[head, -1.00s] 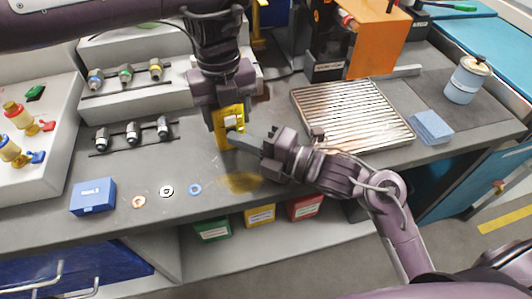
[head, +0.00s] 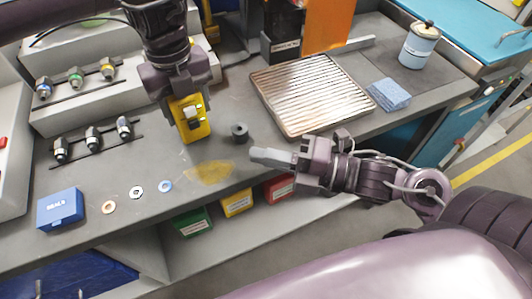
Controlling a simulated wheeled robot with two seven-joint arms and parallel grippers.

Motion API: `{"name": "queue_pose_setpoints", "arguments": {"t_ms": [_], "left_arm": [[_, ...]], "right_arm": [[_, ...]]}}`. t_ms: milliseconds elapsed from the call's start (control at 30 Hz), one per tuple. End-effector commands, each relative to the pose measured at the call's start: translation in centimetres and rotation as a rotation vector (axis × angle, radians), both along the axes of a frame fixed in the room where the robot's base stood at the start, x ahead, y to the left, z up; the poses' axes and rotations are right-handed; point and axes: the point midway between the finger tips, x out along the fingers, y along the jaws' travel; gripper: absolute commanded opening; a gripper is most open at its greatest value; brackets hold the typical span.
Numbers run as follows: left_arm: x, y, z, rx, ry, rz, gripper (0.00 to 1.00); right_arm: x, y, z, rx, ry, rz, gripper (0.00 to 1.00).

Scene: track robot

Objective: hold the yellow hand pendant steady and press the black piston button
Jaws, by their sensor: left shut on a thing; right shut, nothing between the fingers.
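The yellow hand pendant (head: 194,132) hangs upright below my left gripper (head: 183,97), which is shut on its upper part over the bench. Small pale buttons show on its front face. I cannot make out a black button there for certain. A short black cylinder (head: 239,131) stands on the bench just right of the pendant, apart from it. My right gripper (head: 257,155) is shut and empty, pointing left, right of the pendant and nearer the front edge. It touches neither the pendant nor, as far as I can see, the cylinder.
A ribbed metal tray (head: 312,95) lies to the right, with a blue cloth (head: 388,94) and a canister (head: 419,47) beyond. A blue box (head: 60,209) and several rings lie front left. Racked fittings (head: 93,138) stand at left. A yellowish stain (head: 209,172) marks the bench front.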

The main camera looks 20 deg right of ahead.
Motion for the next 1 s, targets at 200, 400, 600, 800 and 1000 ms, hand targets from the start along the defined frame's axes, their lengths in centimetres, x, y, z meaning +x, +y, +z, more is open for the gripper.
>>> {"name": "queue_pose_setpoints", "arguments": {"t_ms": [200, 400, 600, 800, 1000], "left_arm": [[0.1, 0.1, -0.1, 0.002, -0.002, 0.002, 0.20], [0.1, 0.1, -0.1, 0.002, -0.002, 0.002, 0.68], [0.1, 0.1, 0.0, 0.001, -0.001, 0.001, 0.82], [0.1, 0.0, 0.2, 0.000, -0.002, 0.001, 0.82], [0.1, 0.0, 2.6, -0.002, -0.005, 0.002, 0.82]], "right_arm": [[0.0, 0.0, 0.0, 0.000, 0.000, 0.000, 0.00], [0.0, 0.0, 0.0, 0.000, 0.000, 0.000, 0.00], [0.0, 0.0, 0.0, 0.000, 0.000, -0.001, 0.00], [0.0, 0.0, 0.0, 0.000, 0.000, -0.001, 0.00], [0.0, 0.0, 0.0, 0.000, 0.000, -0.001, 0.00]]}}
